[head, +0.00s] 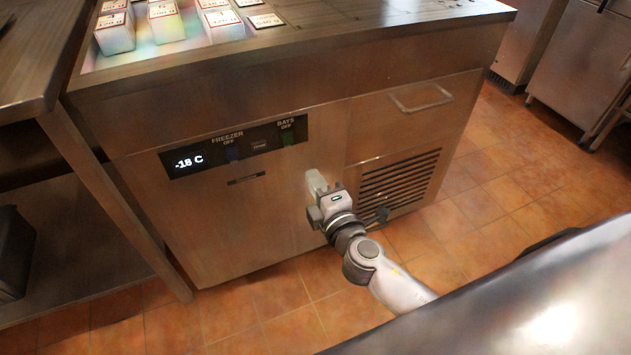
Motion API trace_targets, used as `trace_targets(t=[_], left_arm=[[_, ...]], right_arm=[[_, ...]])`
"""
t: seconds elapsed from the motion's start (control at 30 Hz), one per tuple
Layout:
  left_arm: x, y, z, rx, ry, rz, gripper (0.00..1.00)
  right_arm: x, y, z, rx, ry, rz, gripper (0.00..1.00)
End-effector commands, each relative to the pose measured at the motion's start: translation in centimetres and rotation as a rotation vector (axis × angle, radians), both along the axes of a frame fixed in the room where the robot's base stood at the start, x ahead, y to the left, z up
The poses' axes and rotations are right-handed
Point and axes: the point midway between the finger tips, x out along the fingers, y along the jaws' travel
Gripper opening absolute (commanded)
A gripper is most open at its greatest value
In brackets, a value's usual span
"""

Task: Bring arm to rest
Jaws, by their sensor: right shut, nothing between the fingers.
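My right gripper (317,184) is shut and empty. It is in front of the steel front of a freezer counter (240,225), below the control panel and left of the vent grille. Whether its fingertips touch the steel cannot be told. My right arm reaches up to it from the lower right, and a dark metal surface hides part of the lower right of the view. My left gripper is not in view.
The freezer panel (235,148) reads -18 C, with FREEZER OFF and BAYS OFF labels. A drawer handle (420,97) sticks out above the vent grille (400,183). Labelled blocks (167,22) stand on top. A steel table (30,60) is at left. Tiled floor (480,215) is clear at right.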

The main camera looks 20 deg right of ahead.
Motion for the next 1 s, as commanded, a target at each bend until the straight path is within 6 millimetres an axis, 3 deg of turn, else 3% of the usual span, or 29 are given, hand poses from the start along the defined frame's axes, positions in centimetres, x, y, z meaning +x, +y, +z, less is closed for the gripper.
trace_targets(t=[0.27, 0.43, 0.7, 1.0], left_arm=[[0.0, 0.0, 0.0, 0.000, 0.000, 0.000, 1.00], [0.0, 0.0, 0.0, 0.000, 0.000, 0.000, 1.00], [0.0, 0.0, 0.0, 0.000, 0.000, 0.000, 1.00], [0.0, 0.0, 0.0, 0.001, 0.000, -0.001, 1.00]], right_arm=[[-0.1, 0.0, -0.1, 0.007, 0.004, -0.001, 0.00], [-1.9, -0.5, -2.1, 0.154, 0.082, -0.023, 0.00], [-9.3, -1.6, -8.2, 0.706, 0.354, -0.143, 0.00], [-18.7, -1.0, -11.8, 1.332, 0.621, -0.336, 0.00]])
